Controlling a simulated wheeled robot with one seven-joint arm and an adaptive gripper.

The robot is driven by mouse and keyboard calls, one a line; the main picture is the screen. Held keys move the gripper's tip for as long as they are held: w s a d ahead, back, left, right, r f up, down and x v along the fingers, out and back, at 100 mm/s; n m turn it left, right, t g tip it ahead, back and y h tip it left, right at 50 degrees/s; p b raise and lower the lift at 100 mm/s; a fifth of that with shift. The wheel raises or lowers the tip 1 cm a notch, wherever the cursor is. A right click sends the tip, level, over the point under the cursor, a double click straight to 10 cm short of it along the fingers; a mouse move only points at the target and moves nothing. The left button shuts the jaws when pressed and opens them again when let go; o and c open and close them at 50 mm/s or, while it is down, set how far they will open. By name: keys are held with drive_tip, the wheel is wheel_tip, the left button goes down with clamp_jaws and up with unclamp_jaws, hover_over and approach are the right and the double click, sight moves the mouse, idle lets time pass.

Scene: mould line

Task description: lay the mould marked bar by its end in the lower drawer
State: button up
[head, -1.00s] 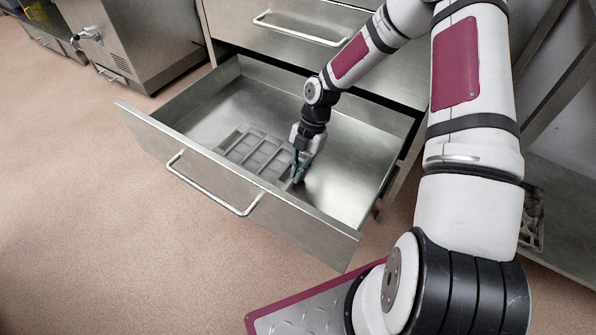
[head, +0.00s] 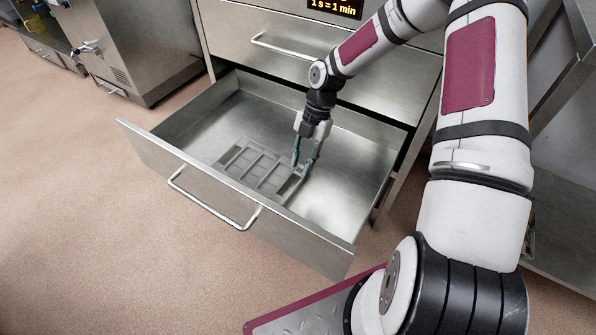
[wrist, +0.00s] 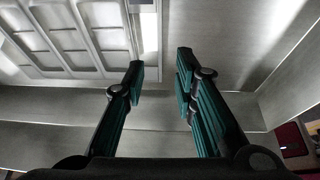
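The mould (head: 262,168) is a grey rectangular tray with several compartments. It lies flat inside the open lower drawer (head: 345,180), towards the front panel. No marking on it can be read. It also shows at the upper left of the wrist view (wrist: 88,40). My gripper (head: 303,168) points down into the drawer at the mould's right end. The mould's end lies beside and beyond the left fingertip. Whether that finger touches it cannot be told.
The drawer's front panel (head: 235,205) with its bar handle stands towards me. An upper drawer (head: 275,30) is shut above. Drawer floor right of my gripper is clear. A steel cabinet (head: 135,45) stands at the left.

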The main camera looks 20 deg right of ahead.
drive_tip(key=s+r+m+h, duration=0.3)
drive_tip(key=s+r+m, duration=0.45)
drive_tip(key=r, duration=0.65)
drive_tip(key=s+r+m+h, duration=0.3)
drive_tip(key=s+r+m, duration=0.4)
drive_tip(key=r, duration=0.7)
drive_tip(key=s+a+r+m+t+y, duration=0.1)
drive_tip(key=s+m, duration=0.4)
drive_tip(key=s, duration=0.5)
drive_tip(key=s+a+r+m+t+y, duration=0.1)
drive_tip(key=s+r+m, duration=0.3)
drive_tip(key=s, duration=0.5)
drive_tip(key=shift+s+a+m+p, duration=0.45)
drive_tip(key=shift+a+m, duration=0.35)
drive_tip(key=shift+m, duration=0.25)
drive_tip(key=shift+w+r, duration=0.1)
